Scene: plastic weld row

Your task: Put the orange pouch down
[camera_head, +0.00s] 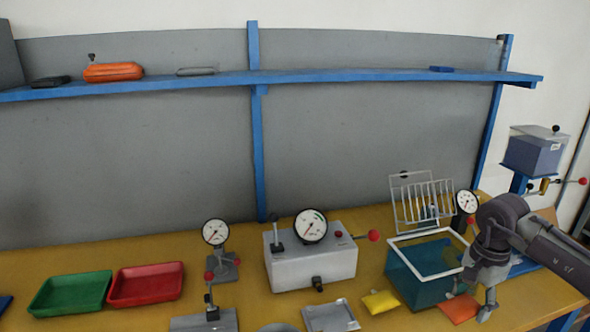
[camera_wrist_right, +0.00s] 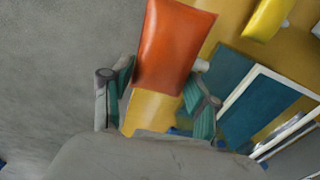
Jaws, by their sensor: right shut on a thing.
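The orange pouch (camera_head: 459,308) shows at the lower right of the head view, over the front part of the table beside the teal bin. My right gripper (camera_head: 474,297) is shut on it. In the right wrist view the pouch (camera_wrist_right: 172,45) sticks out between the two green-padded fingers of the right gripper (camera_wrist_right: 160,88). I cannot tell how high it is above the table. My left gripper is not in view.
The teal bin with a white rim (camera_head: 433,242) stands just behind the pouch. A yellow pouch (camera_head: 381,302) lies to its left. A metal plate (camera_head: 331,317) and a white gauge box (camera_head: 311,262) are further left. Red (camera_head: 146,284) and green (camera_head: 70,293) trays lie at left.

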